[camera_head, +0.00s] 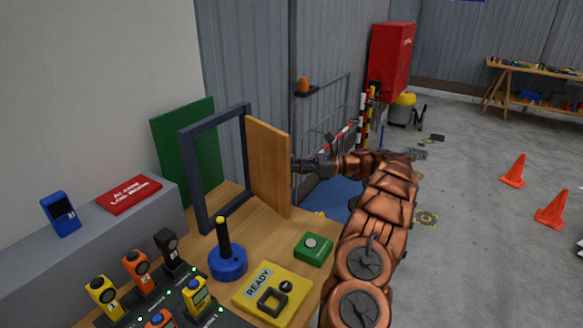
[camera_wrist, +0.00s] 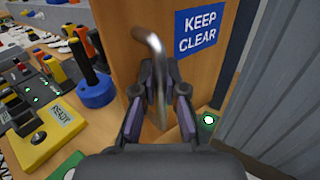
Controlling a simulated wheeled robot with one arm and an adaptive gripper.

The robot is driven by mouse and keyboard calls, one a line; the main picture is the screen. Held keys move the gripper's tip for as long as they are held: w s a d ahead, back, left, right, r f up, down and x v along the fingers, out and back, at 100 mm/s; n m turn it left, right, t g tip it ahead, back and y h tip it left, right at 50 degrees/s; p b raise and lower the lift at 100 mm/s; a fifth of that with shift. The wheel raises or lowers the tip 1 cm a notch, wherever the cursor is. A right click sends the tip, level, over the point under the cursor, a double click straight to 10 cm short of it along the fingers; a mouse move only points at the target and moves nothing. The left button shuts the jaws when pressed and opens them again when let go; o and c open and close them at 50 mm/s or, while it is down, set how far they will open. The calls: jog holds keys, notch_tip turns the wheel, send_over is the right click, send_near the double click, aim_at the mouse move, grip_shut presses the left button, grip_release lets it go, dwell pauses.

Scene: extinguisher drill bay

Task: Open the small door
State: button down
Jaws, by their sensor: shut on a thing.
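The small door (camera_head: 267,166) is a wooden panel hinged in a dark upright frame (camera_head: 190,178) on the wooden table. It stands swung out from the frame, so the frame's opening shows clear to its left. My gripper (camera_head: 300,166) is at the door's far-right face in the head view, where its fingertips are small and partly hidden. In the wrist view the door (camera_wrist: 120,22) carries a blue "KEEP CLEAR" sign (camera_wrist: 201,27) and a bent metal handle (camera_wrist: 150,42). My gripper (camera_wrist: 160,90) is shut on the handle, with its fingers on both sides of it.
A blue base with a black post (camera_head: 228,260), a green button box (camera_head: 314,249) and a yellow "READY" panel (camera_head: 272,292) stand on the table before the door. Several handheld devices (camera_head: 138,272) sit at lower left. A grey corrugated wall (camera_head: 240,60) rises behind.

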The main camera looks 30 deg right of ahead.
dwell(0.3)
jog(key=c, duration=1.2)
grip_release()
jog(key=shift+d, duration=0.1)
